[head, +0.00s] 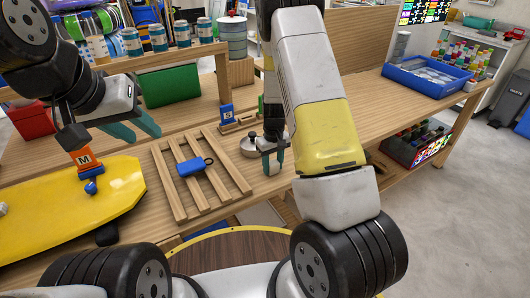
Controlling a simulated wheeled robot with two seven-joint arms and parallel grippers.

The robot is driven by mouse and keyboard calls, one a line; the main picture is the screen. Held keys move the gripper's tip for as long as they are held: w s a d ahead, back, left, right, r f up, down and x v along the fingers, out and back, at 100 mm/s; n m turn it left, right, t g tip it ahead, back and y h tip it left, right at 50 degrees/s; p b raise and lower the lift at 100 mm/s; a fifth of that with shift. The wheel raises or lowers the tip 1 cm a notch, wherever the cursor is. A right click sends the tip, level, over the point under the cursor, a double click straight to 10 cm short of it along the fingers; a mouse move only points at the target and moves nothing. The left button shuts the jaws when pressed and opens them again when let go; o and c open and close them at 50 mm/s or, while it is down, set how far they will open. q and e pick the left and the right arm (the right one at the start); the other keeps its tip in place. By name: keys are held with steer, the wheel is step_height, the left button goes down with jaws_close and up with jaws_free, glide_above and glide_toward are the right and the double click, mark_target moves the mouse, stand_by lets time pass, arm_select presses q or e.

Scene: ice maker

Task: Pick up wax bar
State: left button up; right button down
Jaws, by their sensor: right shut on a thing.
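I cannot pick out the wax bar for certain. My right gripper (273,163) points down at the wooden bench, to the right of a slatted wooden rack (219,160). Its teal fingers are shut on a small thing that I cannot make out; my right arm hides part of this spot. A round metal piece with a knob (249,148) is just left of the fingers. My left gripper (147,137) is open and empty, above the bench at the left.
A blue tool with a ring (191,167) lies on the rack. A small blue box (227,115) stands behind it. A yellow board (75,210) with an orange block marked M (84,156) is at the left. A blue tray (428,76) sits at the right; the bench before it is clear.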

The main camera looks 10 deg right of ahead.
mark_target(273, 164)
steer(key=shift+r, duration=0.5)
steer(key=r, duration=0.2)
steer(key=shift+s+r, duration=0.35)
steer(key=shift+r, duration=0.05)
steer(key=s+a+r, duration=0.1)
steer(key=s, duration=1.4)
steer(key=shift+s+a, duration=0.15)
steer(key=shift+a, duration=0.05)
steer(key=shift+r, duration=0.1)
steer(key=c, duration=1.5)
jaws_free()
steer(key=c, duration=0.5)
